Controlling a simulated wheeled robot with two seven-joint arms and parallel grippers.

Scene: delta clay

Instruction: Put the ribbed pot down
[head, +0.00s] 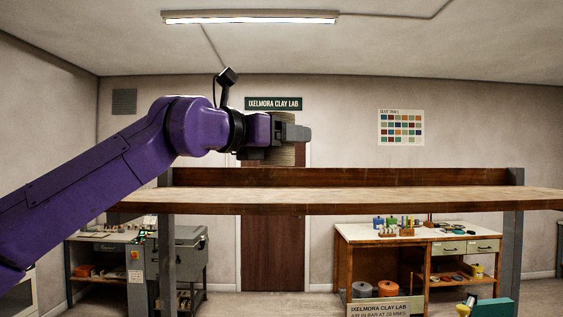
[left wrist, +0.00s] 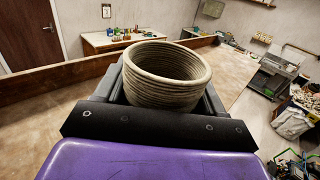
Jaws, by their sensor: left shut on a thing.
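The ribbed pot (left wrist: 168,75) is a beige, round, open-topped pot with horizontal ridges. In the left wrist view it stands upright between the fingers of my left gripper (left wrist: 165,88), which is shut on it. In the head view my left gripper (head: 292,133) hides most of the pot (head: 285,156); parts show above and below the fingers. The gripper and pot are in front of or over the wooden shelf board (head: 400,195), near its raised back edge. My right gripper is not in view.
The board's top looks bare on the right. A dark back lip (head: 420,177) runs along its far side, and grey posts (head: 512,245) support it. Beyond stand a workbench (head: 420,235) with small items and a grey cabinet (head: 185,255).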

